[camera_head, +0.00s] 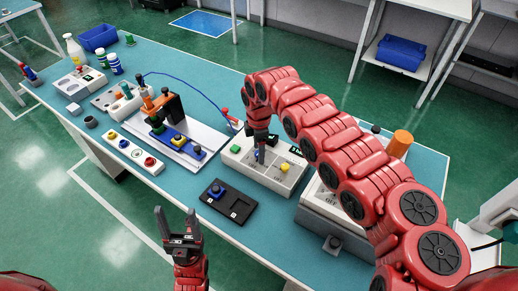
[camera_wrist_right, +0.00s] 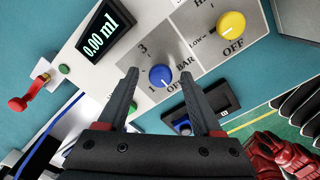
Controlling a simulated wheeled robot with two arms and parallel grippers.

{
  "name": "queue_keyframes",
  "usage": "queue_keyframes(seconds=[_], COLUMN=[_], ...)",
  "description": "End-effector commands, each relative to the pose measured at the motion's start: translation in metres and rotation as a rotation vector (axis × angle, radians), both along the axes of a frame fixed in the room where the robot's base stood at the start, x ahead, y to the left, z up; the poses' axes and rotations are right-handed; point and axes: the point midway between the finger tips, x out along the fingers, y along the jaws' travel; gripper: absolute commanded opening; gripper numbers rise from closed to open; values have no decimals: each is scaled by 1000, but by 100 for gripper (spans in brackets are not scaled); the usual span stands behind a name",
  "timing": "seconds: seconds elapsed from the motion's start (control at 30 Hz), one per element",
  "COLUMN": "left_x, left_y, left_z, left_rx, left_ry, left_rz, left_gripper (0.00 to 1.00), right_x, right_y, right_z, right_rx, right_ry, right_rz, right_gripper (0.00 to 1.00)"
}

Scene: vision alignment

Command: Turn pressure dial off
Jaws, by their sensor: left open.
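The pressure dial is a blue round knob (camera_wrist_right: 161,75) with 3, 1, BAR and OFF printed around it. It sits on the grey-white dial box (camera_head: 278,179). My right gripper (camera_wrist_right: 160,74) is open, with its fingertips on either side of the blue knob in the right wrist view. A gap shows at the left finger; whether the right finger touches I cannot tell. In the head view my right gripper (camera_head: 259,157) points down at the box and mostly hides the knob. The knob's pointer setting is unclear. My left gripper (camera_head: 178,228) is open and empty, in front of the table.
A yellow knob (camera_wrist_right: 231,24) with LOW and OFF marks is on the same box. A display (camera_wrist_right: 97,43) reads 0.00 ml. A black tray with a blue knob (camera_head: 228,202) lies in front. Another grey box (camera_head: 322,218) stands right. Bottles and button panels fill the table's left.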

Motion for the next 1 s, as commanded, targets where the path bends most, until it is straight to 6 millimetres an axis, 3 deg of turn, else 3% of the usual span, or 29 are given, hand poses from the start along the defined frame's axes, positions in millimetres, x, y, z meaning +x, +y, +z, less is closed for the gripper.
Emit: queue_keyframes(seconds=[0.27,0.43,0.8,1.0], left_x=[0,0,0,0], left_y=[0,0,0,0], left_z=[-1,-6,-27,-28], left_rx=[0,0,0,0], left_ry=[0,0,0,0], left_rz=[0,0,0,0], left_gripper=[64,64,64,64], right_x=[0,1,0,0], right_y=[0,0,1,1], right_z=[1,18,114,157], right_rx=[0,0,-1,-3], right_ry=[1,-3,-5,-3], right_rz=[-1,-1,2,2], right_gripper=[67,67,67,67])
